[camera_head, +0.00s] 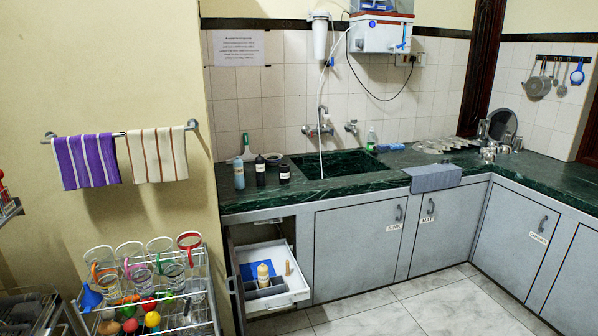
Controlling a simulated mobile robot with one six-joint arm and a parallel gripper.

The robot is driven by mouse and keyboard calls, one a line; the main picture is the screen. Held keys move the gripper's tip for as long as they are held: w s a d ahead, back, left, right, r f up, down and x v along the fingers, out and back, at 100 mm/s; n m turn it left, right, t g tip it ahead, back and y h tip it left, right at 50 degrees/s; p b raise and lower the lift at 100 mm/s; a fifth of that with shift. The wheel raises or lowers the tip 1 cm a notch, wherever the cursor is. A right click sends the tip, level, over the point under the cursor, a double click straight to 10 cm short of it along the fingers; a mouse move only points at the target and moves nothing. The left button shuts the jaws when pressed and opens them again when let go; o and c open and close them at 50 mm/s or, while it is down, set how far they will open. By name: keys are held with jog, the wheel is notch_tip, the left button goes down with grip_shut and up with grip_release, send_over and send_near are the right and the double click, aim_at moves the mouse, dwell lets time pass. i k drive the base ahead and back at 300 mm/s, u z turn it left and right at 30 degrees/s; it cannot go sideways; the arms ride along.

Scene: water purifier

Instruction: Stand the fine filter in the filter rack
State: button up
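The task's fine filter cannot be told for certain, as the labels are too small to read. Labelled cylinders stand on the green counter at the left of the sink: a blue-grey one (239,174), a dark one (260,171) and a shorter dark one (284,174). A cream labelled cylinder (263,274) stands upright in a grey divided holder (266,291) inside the open white drawer (290,297). That holder may be the filter rack; I cannot tell. My gripper is not in view.
The drawer juts out below the counter (330,200). A wire cart (205,312) with several jugs and coloured balls stands at the lower left. Striped towels (157,155) hang on a wall rail. A white purifier (380,33) hangs above the sink (345,165). The tiled floor (430,305) is clear.

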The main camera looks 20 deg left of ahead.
aim_at(289, 286)
jog(key=z, duration=0.15)
jog(key=k, duration=0.5)
jog(key=z, duration=0.25)
jog(key=i, duration=1.75)
jog(key=u, duration=0.85)
jog(key=i, duration=0.6)
jog(key=u, duration=1)
jog(key=i, duration=0.75)
jog(key=u, duration=0.35)
